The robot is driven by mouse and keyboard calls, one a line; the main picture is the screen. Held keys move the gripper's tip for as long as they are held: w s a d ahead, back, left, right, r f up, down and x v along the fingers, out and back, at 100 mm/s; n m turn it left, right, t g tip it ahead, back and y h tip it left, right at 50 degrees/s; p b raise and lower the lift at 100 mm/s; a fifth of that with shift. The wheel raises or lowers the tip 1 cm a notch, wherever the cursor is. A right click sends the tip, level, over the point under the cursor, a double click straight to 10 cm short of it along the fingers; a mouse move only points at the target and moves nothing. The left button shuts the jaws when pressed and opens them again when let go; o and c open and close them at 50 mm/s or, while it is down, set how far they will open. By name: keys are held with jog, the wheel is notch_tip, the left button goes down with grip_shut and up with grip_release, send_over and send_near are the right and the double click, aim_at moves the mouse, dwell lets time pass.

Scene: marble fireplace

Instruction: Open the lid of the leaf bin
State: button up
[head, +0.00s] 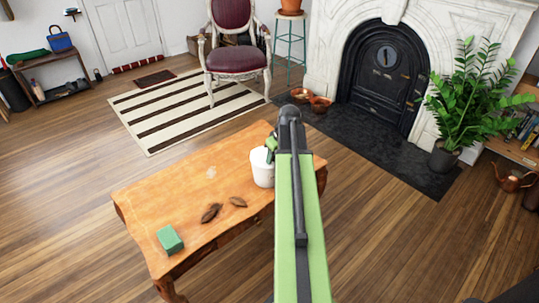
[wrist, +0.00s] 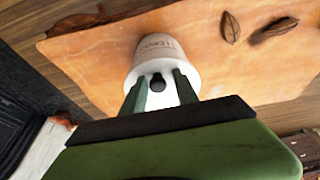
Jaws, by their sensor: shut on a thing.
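The leaf bin (head: 263,172) is a small white tapered pot standing near the right end of the wooden table. In the wrist view the leaf bin (wrist: 160,47) shows faint lettering on its side, with its white top facing me. A dark round knob (wrist: 157,82) sits on that top, between my fingers. My gripper (wrist: 160,80) is shut on the lid knob, though the exact contact is hard to see. In the head view my green gripper (head: 271,149) is at the bin's top, partly behind my arm. Whether the lid is raised cannot be told.
The wooden table (head: 150,205) also holds brown dry leaves (head: 211,213) and a green block (head: 170,240). A red chair (head: 233,60) stands behind on a striped rug (head: 175,118). A black fireplace door (head: 385,80) and a potted plant (head: 465,95) are at right. Floor left of the table is clear.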

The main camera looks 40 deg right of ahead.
jog(key=shift+f, duration=0.35)
jog(key=shift+c, duration=0.4)
jog(key=shift+w+r, duration=0.1)
jog(key=shift+w+d+r+g+p, duration=0.1)
jog(key=shift+w+r+g+p, duration=0.25)
jog(key=shift+p, duration=0.45)
jog(key=shift+w+d+g+p, duration=0.25)
jog(key=shift+w+p, duration=0.1)
jog(key=shift+p, duration=0.15)
jog(key=shift+c, duration=0.9)
jog(key=shift+a, duration=0.1)
jog(key=shift+s, duration=0.1)
